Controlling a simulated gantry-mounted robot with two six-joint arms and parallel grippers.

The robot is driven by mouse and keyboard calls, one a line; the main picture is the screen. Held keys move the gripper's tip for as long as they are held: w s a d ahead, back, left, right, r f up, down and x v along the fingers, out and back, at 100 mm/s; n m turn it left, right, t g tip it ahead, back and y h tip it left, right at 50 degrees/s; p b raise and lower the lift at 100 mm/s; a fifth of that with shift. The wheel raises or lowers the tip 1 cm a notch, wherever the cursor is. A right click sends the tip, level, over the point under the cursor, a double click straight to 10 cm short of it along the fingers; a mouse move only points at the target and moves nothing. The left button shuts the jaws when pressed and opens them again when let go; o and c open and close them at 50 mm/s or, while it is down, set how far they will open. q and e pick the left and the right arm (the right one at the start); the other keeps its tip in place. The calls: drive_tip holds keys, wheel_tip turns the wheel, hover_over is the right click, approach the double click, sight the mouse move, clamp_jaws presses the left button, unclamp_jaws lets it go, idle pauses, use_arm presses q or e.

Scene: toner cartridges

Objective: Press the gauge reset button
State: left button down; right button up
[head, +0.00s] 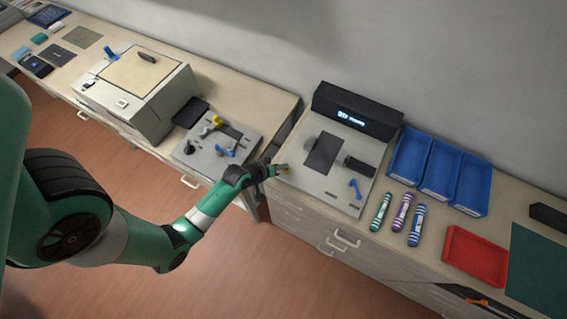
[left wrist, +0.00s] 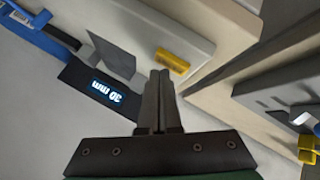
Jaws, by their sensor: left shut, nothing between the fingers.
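The gauge (head: 345,150) is a light grey plate with a dark display box (head: 357,110) at its back. The lit display (left wrist: 108,91) reads 30 mm in the left wrist view. A small yellow button (left wrist: 172,61) sits at the plate's edge; it also shows in the head view (head: 286,168), partly hidden by my gripper. My left gripper (head: 276,170) is shut and empty, with its fingertips close to the button. In the left wrist view the fingertips (left wrist: 161,73) appear just short of the button; whether they touch is unclear. My right gripper is not in view.
A blue clamp lever (head: 355,188) stands on the gauge plate. Striped cartridges (head: 402,212), blue bins (head: 440,170) and a red tray (head: 474,256) lie to the right. Another grey fixture (head: 217,150) stands on the left counter, across a gap.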

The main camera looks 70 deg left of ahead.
use_arm(q)
drive_tip(key=shift+f, duration=0.4)
idle(0.5)
drive_tip(key=shift+r+p, duration=0.65)
drive_tip(key=shift+r, duration=0.15)
drive_tip(key=shift+r, duration=0.1)
wheel_tip(320, 180, up, 5)
drive_tip(key=p, duration=0.5)
idle(0.5)
